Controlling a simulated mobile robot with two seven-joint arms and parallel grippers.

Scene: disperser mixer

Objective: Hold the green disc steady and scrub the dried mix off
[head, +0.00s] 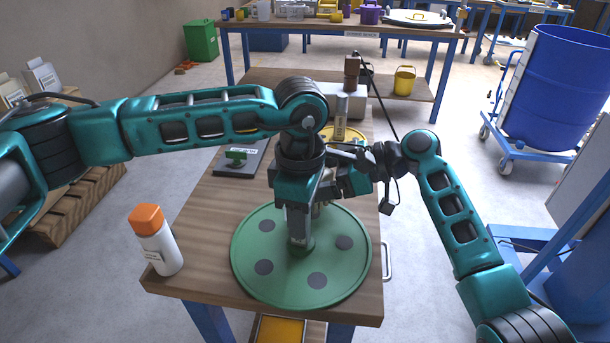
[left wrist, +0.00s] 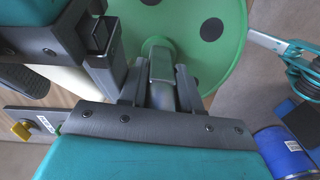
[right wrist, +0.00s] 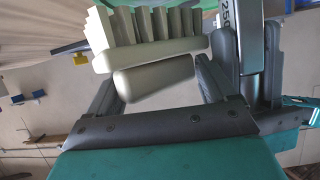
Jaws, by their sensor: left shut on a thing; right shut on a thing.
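The green disc (head: 265,275) lies flat at the table's near end, with several round dark spots on its face. I cannot tell whether these are holes or dried mix. It also shows in the left wrist view (left wrist: 190,25). My left gripper (head: 300,240) points down at the disc's middle and is shut on the grey central post (left wrist: 162,70). My right gripper (right wrist: 160,85) is shut on the cream handle of a scrubbing brush (right wrist: 150,55); its pale bristles show in the right wrist view. In the head view, my left gripper hides most of the right gripper and brush.
A white bottle with an orange cap (head: 154,240) stands left of the disc. The wooden table (head: 195,235) has bare room at left. A blue drum (head: 560,90) stands right.

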